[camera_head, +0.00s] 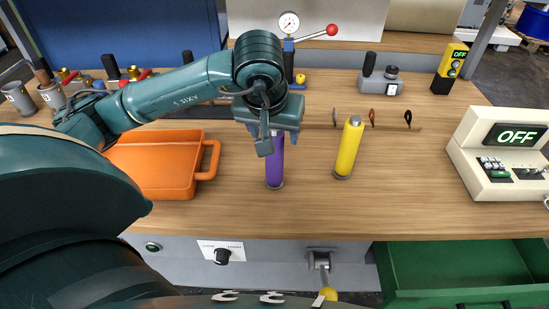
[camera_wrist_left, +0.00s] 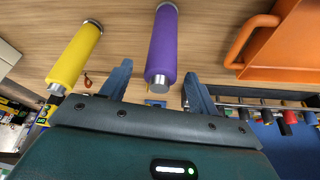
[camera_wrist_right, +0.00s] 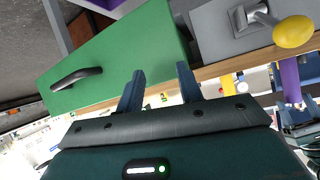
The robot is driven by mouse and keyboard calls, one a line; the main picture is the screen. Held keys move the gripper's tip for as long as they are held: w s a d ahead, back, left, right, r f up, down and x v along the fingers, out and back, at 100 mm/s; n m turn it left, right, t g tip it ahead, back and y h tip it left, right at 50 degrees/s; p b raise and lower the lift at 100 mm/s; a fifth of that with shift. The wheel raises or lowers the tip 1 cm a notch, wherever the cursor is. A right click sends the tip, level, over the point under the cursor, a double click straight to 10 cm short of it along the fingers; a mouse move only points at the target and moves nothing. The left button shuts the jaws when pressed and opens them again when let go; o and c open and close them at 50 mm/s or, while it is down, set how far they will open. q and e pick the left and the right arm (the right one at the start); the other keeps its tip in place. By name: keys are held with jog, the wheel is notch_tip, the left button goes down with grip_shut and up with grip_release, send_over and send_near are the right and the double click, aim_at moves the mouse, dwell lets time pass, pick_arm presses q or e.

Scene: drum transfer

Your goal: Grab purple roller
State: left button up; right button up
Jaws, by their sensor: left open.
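The purple roller (camera_head: 275,168) stands upright on the wooden workbench, its upper part hidden behind my left gripper (camera_head: 270,132). In the left wrist view the purple roller (camera_wrist_left: 162,45) lies between the two spread fingers of my left gripper (camera_wrist_left: 158,78), with a gap on each side. My left gripper is open and holds nothing. My right gripper (camera_wrist_right: 160,75) shows only in its own wrist view, open and empty, with the green drawer beyond its fingers. A purple piece (camera_wrist_right: 290,78), likely the roller, shows at the right of that view.
A yellow roller (camera_head: 348,148) stands right of the purple one. An orange tray (camera_head: 157,192) with a handle is on the left. A cream control box (camera_head: 493,158) reads OFF at the right. A green drawer (camera_head: 455,272) is open below the bench.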

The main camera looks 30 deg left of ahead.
aim_at(274, 158)
pick_arm(q)
jog(key=x, duration=0.4)
jog(key=shift+f, duration=0.2)
jog(key=shift+c, duration=0.3)
jog(key=c, duration=1.2)
